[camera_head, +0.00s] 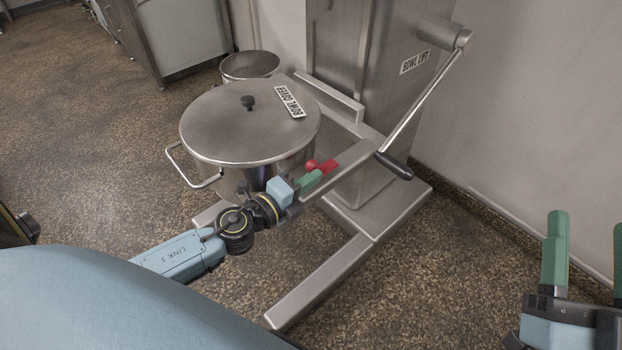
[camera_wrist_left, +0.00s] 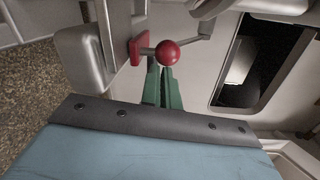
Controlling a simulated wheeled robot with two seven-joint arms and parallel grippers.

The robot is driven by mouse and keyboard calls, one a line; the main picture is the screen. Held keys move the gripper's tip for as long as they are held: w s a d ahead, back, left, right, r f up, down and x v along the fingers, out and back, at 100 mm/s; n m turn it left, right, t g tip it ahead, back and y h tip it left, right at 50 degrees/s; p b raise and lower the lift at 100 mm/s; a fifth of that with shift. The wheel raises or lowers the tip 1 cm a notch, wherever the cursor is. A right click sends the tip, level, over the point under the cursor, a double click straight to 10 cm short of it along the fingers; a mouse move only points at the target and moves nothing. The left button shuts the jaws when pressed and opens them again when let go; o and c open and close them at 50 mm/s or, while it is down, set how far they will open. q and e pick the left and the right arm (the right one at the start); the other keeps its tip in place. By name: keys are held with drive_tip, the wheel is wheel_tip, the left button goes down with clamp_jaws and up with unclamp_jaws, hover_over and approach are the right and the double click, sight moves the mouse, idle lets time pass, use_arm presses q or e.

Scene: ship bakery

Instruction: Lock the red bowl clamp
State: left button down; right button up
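The red bowl clamp (camera_head: 328,165) sits at the front right side of the steel bowl (camera_head: 240,177), by the arm of the lift. In the left wrist view its round red knob (camera_wrist_left: 168,53) stands in front of a red bracket (camera_wrist_left: 135,48). My left gripper (camera_head: 312,179) is just in front of the clamp. In the wrist view its green fingers (camera_wrist_left: 163,80) are together, their tips right below the knob; no object shows between them. Whether the tips touch the knob is unclear. My right gripper (camera_head: 588,245) is open and empty at the far right.
A flat lid (camera_head: 228,122) marked "BOWL COVER" covers the bowl. The bowl lift (camera_head: 405,95) has a crank handle (camera_head: 394,166) sticking out right of the clamp. Lift legs (camera_head: 325,280) run along the floor. A smaller pot (camera_head: 250,65) stands behind.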

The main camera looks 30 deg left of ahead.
use_arm(q)
drive_tip(key=a+b+v, duration=0.1)
drive_tip(key=v, duration=0.8)
drive_tip(key=shift+a+f+b, duration=0.35)
drive_tip(key=shift+a+f, duration=0.05)
drive_tip(key=shift+a, duration=0.05)
use_arm(e)
drive_tip(key=shift+s+r+t+y, duration=0.6)
drive_tip(key=shift+s+r+t, duration=0.2)
drive_tip(key=shift+s+t, duration=0.35)
use_arm(q)
drive_tip(key=shift+w, duration=0.1)
use_arm(e)
drive_tip(key=shift+w, duration=0.15)
